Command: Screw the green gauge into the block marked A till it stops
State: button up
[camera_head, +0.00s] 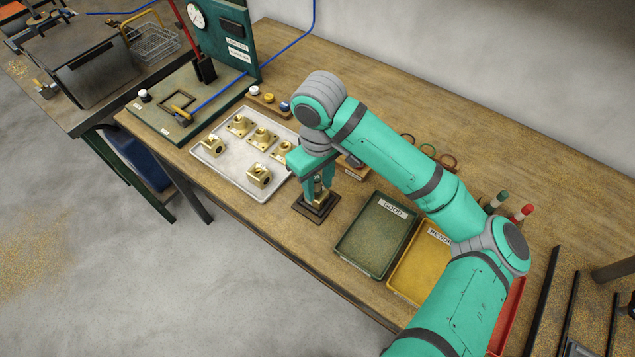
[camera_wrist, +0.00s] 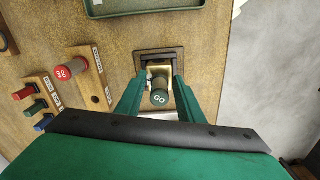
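The green gauge (camera_wrist: 159,98) shows its round end, lettered GO, in the wrist view. It stands between the two fingers of my gripper (camera_wrist: 161,80), over a brass block (camera_wrist: 162,71) in a dark square holder (camera_wrist: 140,58). The fingers are apart, with a visible gap beside the gauge. In the head view my gripper (camera_head: 318,190) points down over the same holder (camera_head: 308,212), and the brass block (camera_head: 319,198) shows between the fingers. How deep the gauge sits in the block is hidden. I cannot read a letter A on it.
A red gauge (camera_wrist: 72,69) stands in a wooden rack (camera_wrist: 94,83). A pale tray (camera_head: 225,167) of brass parts lies left of my gripper. A green GOOD tray (camera_head: 352,258) and a yellow REWORK tray (camera_head: 401,284) lie to the right.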

jog(key=c, duration=0.7)
jog(key=m, duration=0.6)
jog(key=shift+a, duration=0.15)
jog(key=shift+c, duration=0.4)
jog(key=m, duration=0.6)
jog(key=shift+a+f, duration=0.1)
jog(key=shift+a, duration=0.1)
grip_shut()
jog(key=o, duration=1.4)
grip_release()
